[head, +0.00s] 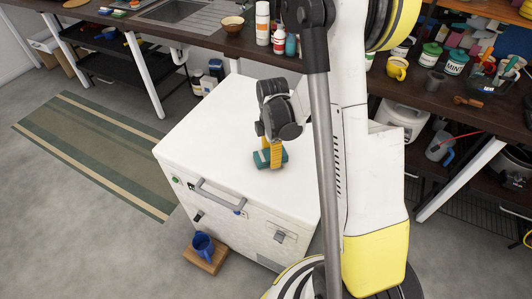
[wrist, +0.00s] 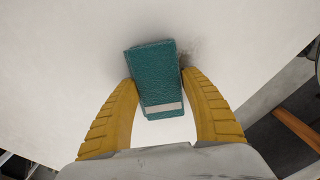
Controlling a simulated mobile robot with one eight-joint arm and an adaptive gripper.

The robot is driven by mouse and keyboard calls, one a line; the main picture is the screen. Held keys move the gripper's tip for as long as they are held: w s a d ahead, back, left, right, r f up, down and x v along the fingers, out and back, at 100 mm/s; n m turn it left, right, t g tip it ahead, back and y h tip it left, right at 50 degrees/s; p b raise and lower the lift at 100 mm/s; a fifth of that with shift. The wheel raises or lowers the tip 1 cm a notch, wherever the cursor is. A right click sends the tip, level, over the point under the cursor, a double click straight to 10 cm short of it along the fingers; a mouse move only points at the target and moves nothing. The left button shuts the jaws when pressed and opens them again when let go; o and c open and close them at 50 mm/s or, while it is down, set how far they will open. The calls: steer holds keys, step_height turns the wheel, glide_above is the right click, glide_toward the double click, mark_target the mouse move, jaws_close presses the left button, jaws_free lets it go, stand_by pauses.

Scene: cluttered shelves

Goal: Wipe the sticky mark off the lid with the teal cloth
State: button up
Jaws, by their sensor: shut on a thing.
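The teal cloth (wrist: 155,72) is a folded pad with a pale strip near its lower end. My gripper (wrist: 158,90) is shut on it, one yellow finger on each side. In the head view the cloth (head: 261,160) is at my gripper (head: 271,155), on or just above the white lid (head: 222,122) of a chest; contact is not clear. A faint dark smudge, the sticky mark (wrist: 189,52), shows on the lid beside the cloth's upper right in the wrist view. The cloth may hide part of it. My arm hides the lid's right part in the head view.
The chest has a grey front handle (head: 220,196). A blue mug (head: 203,244) sits on a wooden block (head: 206,258) on the floor before it. A counter behind holds a wooden bowl (head: 233,23), bottles and a yellow mug (head: 397,69). The lid's left part is clear.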

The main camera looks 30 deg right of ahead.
mark_target(293, 169)
steer(key=shift+s+d+f+b, duration=0.1)
steer(key=shift+s+d+b, duration=0.05)
steer(key=shift+s+d, duration=0.35)
steer(key=shift+s+d+b, duration=0.15)
steer(key=shift+s+d, duration=0.1)
steer(key=shift+s, duration=0.35)
steer(key=shift+s+d+b, duration=0.15)
steer(key=shift+s+d, duration=0.35)
steer(key=shift+s, duration=0.25)
steer(key=shift+s+d+b, duration=0.1)
steer(key=shift+s+d, duration=0.4)
steer(key=shift+s, duration=0.3)
steer(key=shift+s+d+b, duration=0.15)
steer(key=shift+s+d, duration=0.35)
steer(key=shift+s, duration=0.25)
steer(key=shift+w+a+b, duration=0.1)
steer(key=shift+w+a, duration=0.9)
steer(key=shift+w, duration=0.5)
steer(key=shift+w+a+b, duration=0.15)
steer(key=shift+w+a, duration=0.85)
steer(key=shift+w, duration=0.5)
steer(key=shift+w+a+b, duration=0.1)
steer(key=shift+w+a, duration=0.9)
steer(key=shift+w, duration=0.5)
step_height(293, 169, up, 7)
steer(key=p, duration=0.5)
